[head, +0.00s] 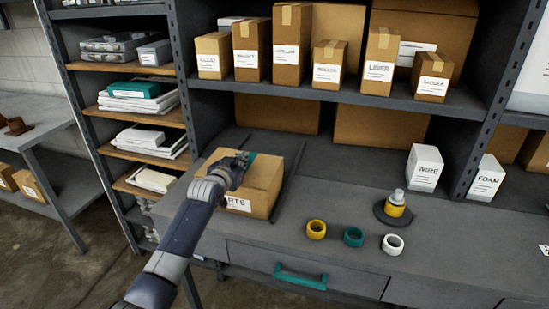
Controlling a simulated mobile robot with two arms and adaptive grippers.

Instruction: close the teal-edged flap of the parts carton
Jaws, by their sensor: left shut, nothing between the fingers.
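The parts carton (267,185) is a brown box with a white label on its front, standing on the grey workbench at centre-left. A small teal strip (251,156) shows at its top, right beside my left gripper. My left gripper (243,158) is shut and empty, over the top of the carton. The gripper and arm hide the carton's left front and part of its top, so I cannot tell how far the flap is folded down or whether the fingers touch it. My right gripper is out of view.
On the bench (330,205), yellow (316,229), teal (353,237) and white (393,244) rings lie right of the carton. A round stand (393,213) and a white WIRE box (424,168) are farther right. A shelf (330,93) with several cartons overhangs behind.

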